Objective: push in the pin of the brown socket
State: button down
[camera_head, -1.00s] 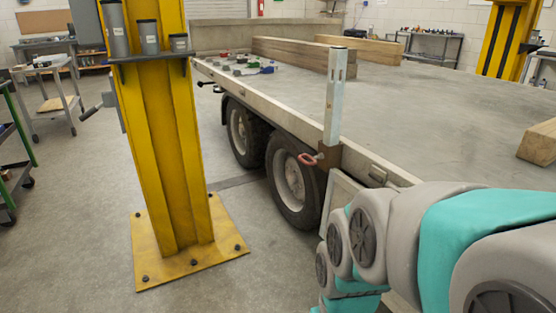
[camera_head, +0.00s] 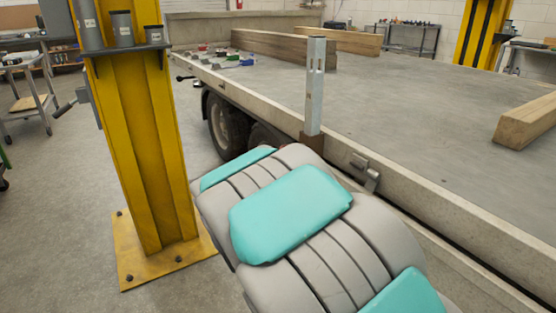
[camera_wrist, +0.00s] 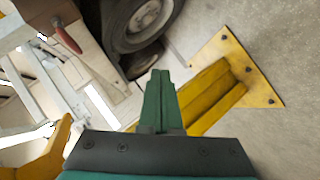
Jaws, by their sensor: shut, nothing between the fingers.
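The brown socket (camera_head: 312,141) sits on the trailer's side edge, with a grey metal post (camera_head: 315,90) standing upright in it. My arm covers its lower part and the pin in the head view. In the wrist view the brown socket (camera_wrist: 42,12) is at the top left, with the red pin handle (camera_wrist: 67,38) sticking out of it. My gripper (camera_wrist: 160,75) shows there with its green fingers together and empty. It is to the right of and below the pin in that picture, apart from it. My gripper is hidden in the head view.
A yellow column (camera_head: 150,160) with a bolted base plate stands left of my arm. The trailer bed (camera_head: 400,100) carries wooden beams (camera_head: 530,120) and small items. A metal latch (camera_head: 365,170) is on the trailer edge right of the socket. A wheel (camera_wrist: 140,22) shows in the wrist view.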

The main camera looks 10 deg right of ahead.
jog(key=w+d+r+n+t+h, duration=0.1)
jog(key=w+r+n+t+h, duration=0.3)
jog(key=t+h, duration=0.1)
jog(key=shift+r+n+h, duration=0.2)
jog(key=shift+n+h, duration=0.2)
jog(key=shift+h, duration=0.2)
jog(key=shift+d, duration=0.1)
jog(key=s+d+x, duration=0.1)
jog(key=d+x, duration=0.1)
jog(key=x, duration=1.1)
jog(key=shift+s+r, duration=0.2)
jog(key=shift+r, duration=0.1)
jog(key=shift+d, duration=0.2)
